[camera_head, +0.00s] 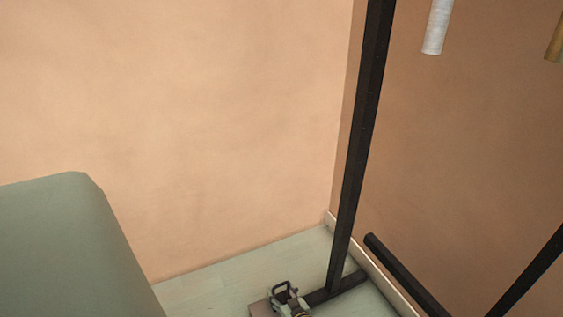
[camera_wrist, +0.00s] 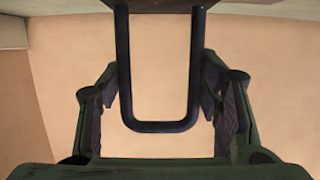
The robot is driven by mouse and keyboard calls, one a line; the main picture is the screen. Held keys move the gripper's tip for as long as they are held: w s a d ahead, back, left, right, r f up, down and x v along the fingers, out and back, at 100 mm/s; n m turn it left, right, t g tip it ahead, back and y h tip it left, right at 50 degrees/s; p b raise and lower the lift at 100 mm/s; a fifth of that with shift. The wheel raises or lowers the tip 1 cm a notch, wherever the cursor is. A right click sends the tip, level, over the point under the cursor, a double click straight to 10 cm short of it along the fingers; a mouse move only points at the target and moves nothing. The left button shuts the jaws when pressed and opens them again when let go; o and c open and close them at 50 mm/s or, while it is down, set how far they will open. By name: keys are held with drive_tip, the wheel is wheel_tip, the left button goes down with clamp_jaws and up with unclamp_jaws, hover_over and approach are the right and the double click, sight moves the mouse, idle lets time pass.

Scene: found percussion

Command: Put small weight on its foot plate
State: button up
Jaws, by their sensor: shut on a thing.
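In the wrist view, a dark U-shaped handle (camera_wrist: 160,126) lies between the two fingers of my gripper (camera_wrist: 162,72). The handle joins a dark brown body (camera_wrist: 158,4) at the top edge, which I take to be the small weight; most of it is cut off. The fingertips close on the handle's two sides. In the head view, my gripper (camera_head: 297,304) is small at the bottom edge, beside a dark loop (camera_head: 281,287). A brownish flat piece (camera_head: 261,309), perhaps the foot plate, shows just left of it. Whether the weight touches it is hidden.
A dark upright post (camera_head: 358,150) stands on a foot bar (camera_head: 340,285) just right of my gripper. Another dark bar (camera_head: 405,275) lies by the right wall. Two tubes (camera_head: 437,25) hang at top right. A large grey-green block (camera_head: 70,250) fills the lower left.

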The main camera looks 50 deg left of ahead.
drive_tip(key=shift+f, duration=0.15)
drive_tip(key=o, duration=1.6)
drive_tip(key=shift+o, duration=0.2)
